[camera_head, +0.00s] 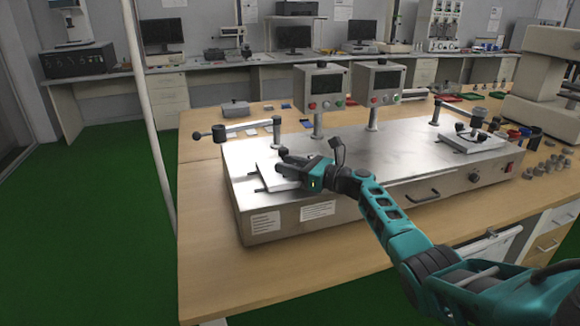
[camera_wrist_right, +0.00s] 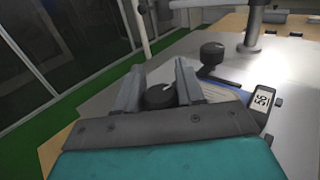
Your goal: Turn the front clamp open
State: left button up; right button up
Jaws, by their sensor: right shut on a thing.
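The metal testing machine (camera_head: 350,150) lies on the table, with a white sample plate (camera_head: 266,172) on its left part. My right gripper (camera_head: 283,164) reaches over that plate and hides most of the clamp there. In the right wrist view, a round black clamp knob (camera_wrist_right: 160,96) sits between the two fingers of my right gripper (camera_wrist_right: 158,80), which is shut on it. A second black knob (camera_wrist_right: 212,52) stands just beyond, outside the fingers. How far the held clamp is turned is hidden. My left gripper is not in view.
A second sample plate (camera_head: 472,142) with black knobs is at the machine's right end. Two control boxes (camera_head: 321,87) (camera_head: 379,83) stand on posts behind. A metal arm with a black knob (camera_head: 219,133) extends over the left end. Metal weights (camera_head: 548,165) stand at the right.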

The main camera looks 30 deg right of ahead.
jog(key=o, duration=0.9)
jog(key=shift+r, duration=0.1)
jog(key=shift+o, duration=0.2)
jog(key=p+v, duration=0.1)
jog(key=v, duration=1.1)
jog(key=shift+s+d, duration=0.25)
jog(key=shift+s, duration=0.1)
